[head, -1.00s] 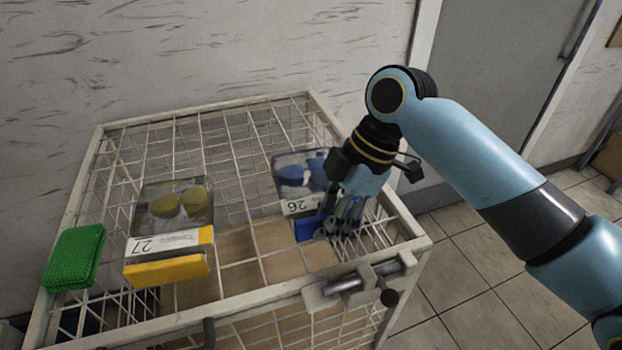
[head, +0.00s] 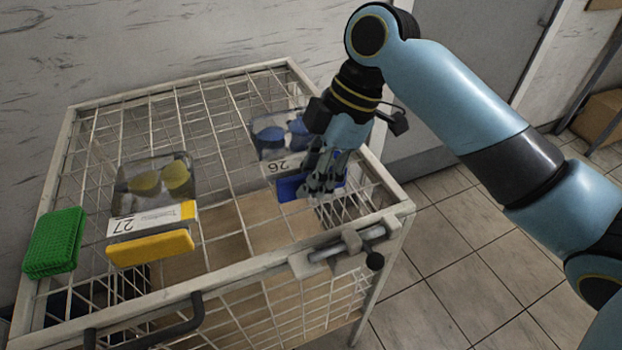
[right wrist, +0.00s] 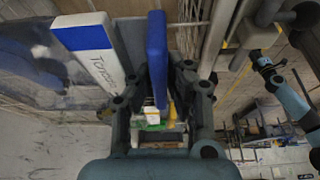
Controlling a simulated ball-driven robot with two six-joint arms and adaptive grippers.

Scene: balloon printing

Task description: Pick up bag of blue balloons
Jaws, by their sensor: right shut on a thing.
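The bag of blue balloons (head: 268,140) is a clear pack with blue balloons inside, a white label reading 26 and a blue strip (head: 290,188) at its near edge. It is at the right side of the wire cage top. My right gripper (head: 320,188) is shut on the blue strip, fingers pointing down, and hides part of the pack. In the right wrist view, the blue strip (right wrist: 157,58) stands between the fingers (right wrist: 160,105), with the pack's white and blue label (right wrist: 92,55) beside them. My left gripper is out of view.
A similar pack with yellow balloons (head: 150,185), labelled 27, lies left on the wire cage (head: 225,225). A green block (head: 53,242) lies at the cage's left edge. A metal latch (head: 345,248) sticks out at the front right. The wall stands close behind.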

